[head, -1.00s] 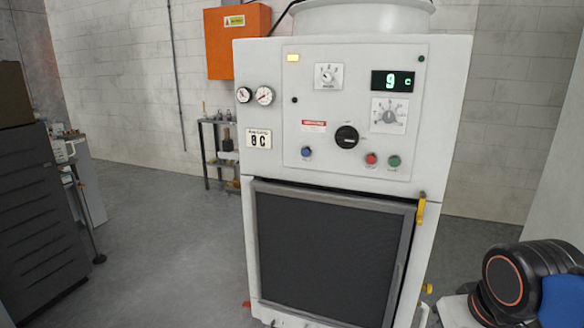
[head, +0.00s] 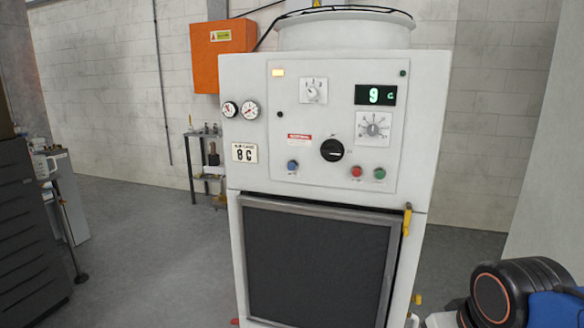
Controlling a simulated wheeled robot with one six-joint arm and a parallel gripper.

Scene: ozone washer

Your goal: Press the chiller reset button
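The chiller (head: 240,180) is a tall white cabinet in the middle of the head view, with a control panel (head: 325,110) on its upper front. Low on the panel are a blue button (head: 292,166), a red button (head: 356,171) and a green button (head: 379,174). Their labels are too small to read, so I cannot tell which one is the reset. A black rotary knob (head: 332,150) sits between the blue and red buttons. A green digital display (head: 376,95) reads 9 C. A black, rounded part of my arm shows at the lower right. My gripper is not in view.
A dark slatted cabinet (head: 30,240) stands at the left. A small shelf stand (head: 205,165) and an orange wall box (head: 223,55) are behind the chiller. Grey floor (head: 145,255) is open left of the chiller. A pale wall (head: 550,170) closes the right side.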

